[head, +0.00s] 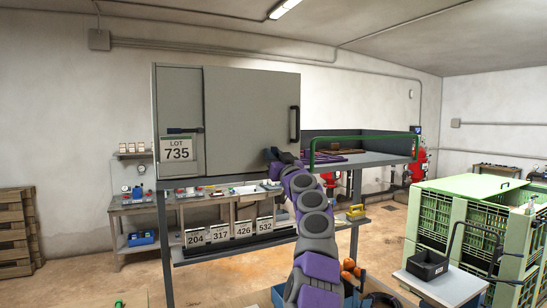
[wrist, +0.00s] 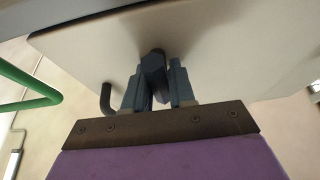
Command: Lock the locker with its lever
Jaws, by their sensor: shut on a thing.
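The locker (head: 250,100) is a grey box with a flat front, standing on the bench's upper level. A dark lever (head: 184,130) lies about horizontal on its left part, above the LOT 735 label. A black upright handle (head: 295,122) is at the front's right edge. My gripper (head: 274,155) is at the locker's lower right, below and left of that handle, its fingertips hard to make out. In the wrist view, my gripper (wrist: 153,85) is shut on a dark stubby part (wrist: 153,68) against a pale panel (wrist: 200,45). I cannot tell which part it is.
A green rail (head: 360,136) edges the tray right of the locker and shows at left in the wrist view (wrist: 30,90). A dark hooked bar (wrist: 107,97) is beside my fingers.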

